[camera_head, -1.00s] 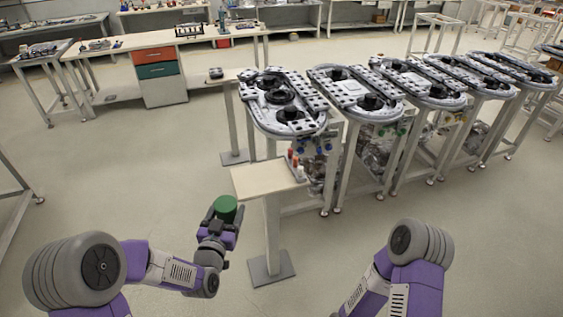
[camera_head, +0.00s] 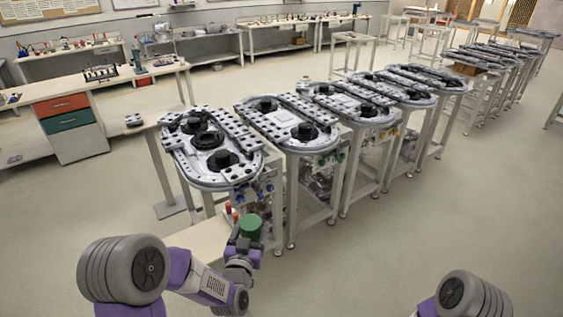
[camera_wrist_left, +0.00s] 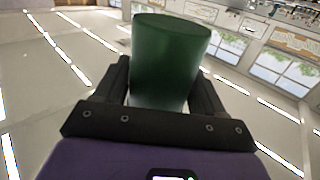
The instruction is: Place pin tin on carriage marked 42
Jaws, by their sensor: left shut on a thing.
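A green cylindrical tin (camera_head: 251,227) is held in my left gripper (camera_head: 245,243), in front of the nearest ring track (camera_head: 212,180). In the left wrist view the tin (camera_wrist_left: 170,55) stands between the two dark fingers of the left gripper (camera_wrist_left: 163,92), which are shut on it. No number 42 can be read on any carriage from here. My right arm shows only at the bottom right edge of the head view, and its gripper is out of the picture.
A pale side table (camera_head: 196,243) stands just left of the left gripper, with small red and white items (camera_head: 231,214) at its edge. More ring tracks (camera_head: 289,122) stand in a row to the right. A bench with red and green drawers (camera_head: 68,122) is at the left. Open floor lies at the right.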

